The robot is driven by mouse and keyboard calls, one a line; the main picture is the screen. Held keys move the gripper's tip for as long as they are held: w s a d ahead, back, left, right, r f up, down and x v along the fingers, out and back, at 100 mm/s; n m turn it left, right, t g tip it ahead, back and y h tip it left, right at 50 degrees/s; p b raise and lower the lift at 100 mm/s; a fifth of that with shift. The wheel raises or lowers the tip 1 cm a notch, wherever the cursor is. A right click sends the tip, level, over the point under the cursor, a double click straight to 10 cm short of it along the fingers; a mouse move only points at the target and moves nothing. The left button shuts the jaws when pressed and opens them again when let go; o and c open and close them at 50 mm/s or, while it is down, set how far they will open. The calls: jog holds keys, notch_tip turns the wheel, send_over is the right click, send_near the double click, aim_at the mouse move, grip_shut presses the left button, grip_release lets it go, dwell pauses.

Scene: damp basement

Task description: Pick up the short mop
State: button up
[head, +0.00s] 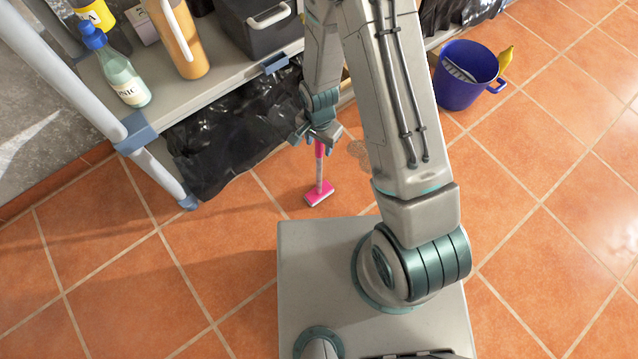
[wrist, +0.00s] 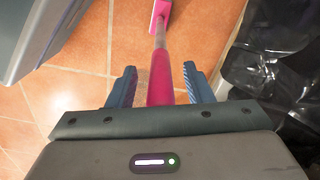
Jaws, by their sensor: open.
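The short mop has a pink handle, a greyish middle section and a flat pink head. In the head view the mop (head: 319,180) has its head on the tiled floor beside the shelf, and its upper part is hidden by my gripper. My gripper (head: 316,140) is at the handle. In the wrist view the handle of the mop (wrist: 161,82) runs between the two blue fingers of my gripper (wrist: 157,88), with a gap visible on each side. The fingers are open.
A grey shelf (head: 180,102) holds a bottle (head: 126,80), an orange flask (head: 181,40) and a dark box (head: 255,25). Black plastic (head: 215,140) lies under it. A blue bucket (head: 462,85) stands at the right.

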jog(key=shift+f, duration=0.4)
grip_shut()
jog(key=shift+r, duration=0.1)
